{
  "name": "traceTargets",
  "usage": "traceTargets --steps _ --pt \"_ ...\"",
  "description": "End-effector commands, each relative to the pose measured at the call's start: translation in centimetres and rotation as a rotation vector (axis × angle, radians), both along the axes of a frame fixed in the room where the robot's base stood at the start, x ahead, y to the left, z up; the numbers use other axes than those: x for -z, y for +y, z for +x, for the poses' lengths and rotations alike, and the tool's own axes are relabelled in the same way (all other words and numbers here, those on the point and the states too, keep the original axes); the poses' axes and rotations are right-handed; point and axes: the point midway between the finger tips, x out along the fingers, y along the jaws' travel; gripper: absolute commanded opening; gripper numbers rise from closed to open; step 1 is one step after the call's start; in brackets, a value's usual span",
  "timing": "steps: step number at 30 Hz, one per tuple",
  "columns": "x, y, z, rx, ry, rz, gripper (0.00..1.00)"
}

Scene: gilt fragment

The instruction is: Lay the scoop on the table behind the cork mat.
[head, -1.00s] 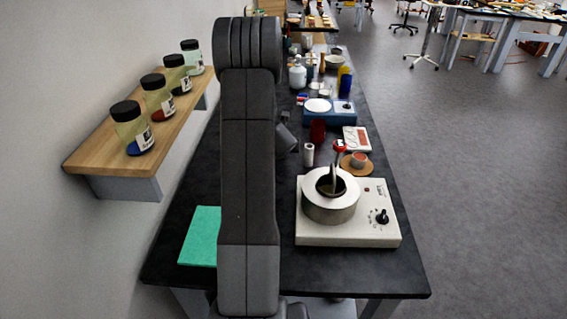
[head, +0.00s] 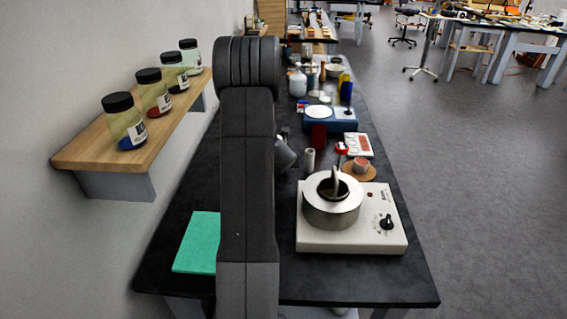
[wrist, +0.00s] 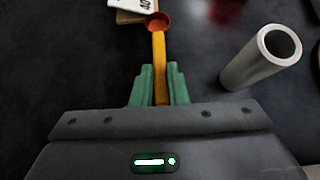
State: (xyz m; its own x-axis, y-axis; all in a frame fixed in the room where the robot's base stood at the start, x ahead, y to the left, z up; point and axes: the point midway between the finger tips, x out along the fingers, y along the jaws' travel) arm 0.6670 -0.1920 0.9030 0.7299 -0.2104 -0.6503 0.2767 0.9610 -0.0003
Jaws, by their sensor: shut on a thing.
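The scoop has a yellow handle (wrist: 160,65) and a small red bowl (wrist: 158,21). My gripper (wrist: 159,90) has its green fingers shut on the handle in the wrist view, with the bowl pointing away from me. In the head view my arm hides the gripper and the scoop. How high the scoop is above the dark table (head: 380,280) cannot be told. The round cork mat (head: 371,176) lies on the table behind the hot plate, right of my arm, with a small pinkish cup (head: 361,164) on it.
A pale hollow cylinder (wrist: 262,58) stands right of the scoop; it also shows in the head view (head: 309,159). A red cup (head: 318,136), a white-and-red box (head: 358,146) and a blue device (head: 330,122) stand farther back. The hot plate (head: 370,235) carries a metal pot (head: 331,214).

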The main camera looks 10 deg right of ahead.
Motion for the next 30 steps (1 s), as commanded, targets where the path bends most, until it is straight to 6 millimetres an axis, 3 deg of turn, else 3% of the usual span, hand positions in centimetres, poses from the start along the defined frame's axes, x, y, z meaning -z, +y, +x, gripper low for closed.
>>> traceTargets --steps 1,2,4,5,18,30 --pt "0.3 0.0 0.0 0.0 -0.001 0.0 0.0" --pt "0.1 0.0 0.0 0.0 -0.001 0.0 0.19" --pt "0.1 0.0 0.0 0.0 0.0 0.0 0.33" --pt "0.1 0.0 0.0 0.0 0.0 0.0 0.35" --pt "-0.9 0.0 0.0 0.001 -0.001 0.0 0.35" --pt "-5.9 1.6 -5.7 0.001 -0.002 0.0 0.35"
